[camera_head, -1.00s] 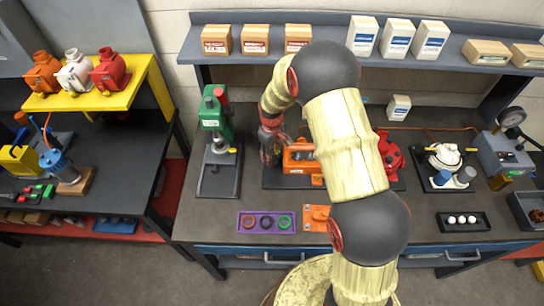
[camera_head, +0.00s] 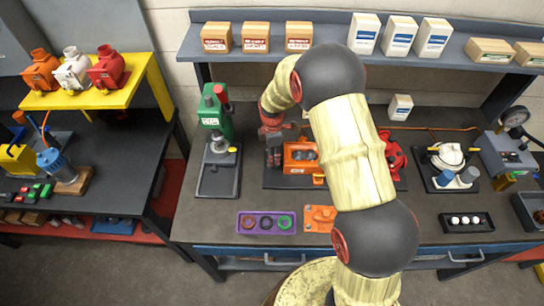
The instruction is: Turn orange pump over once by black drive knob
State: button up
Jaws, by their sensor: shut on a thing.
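The orange pump (camera_head: 299,153) lies on a dark base plate (camera_head: 283,183) on the workbench, partly hidden behind my arm. My gripper (camera_head: 273,153) is at the pump's left end, with its fingers pointing down. It is shut at the place where the drive knob would be. The black knob itself is hidden or too dark to make out between the fingers. A red pump or motor (camera_head: 394,156) stands on the right part of the same plate, also partly behind my arm.
A green press (camera_head: 216,115) stands close to the left of my gripper. A purple tray (camera_head: 266,231) with rings and an orange plate (camera_head: 319,217) lie in front. A shelf (camera_head: 275,62) with boxes runs behind. A white assembly (camera_head: 446,158) stands right.

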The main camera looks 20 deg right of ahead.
jog(key=n, duration=0.5)
dwell(0.6)
jog(key=o, duration=0.9)
jog(key=shift+r, duration=0.15)
notch_tip(320, 180, up, 12)
jog(key=shift+d, duration=0.1)
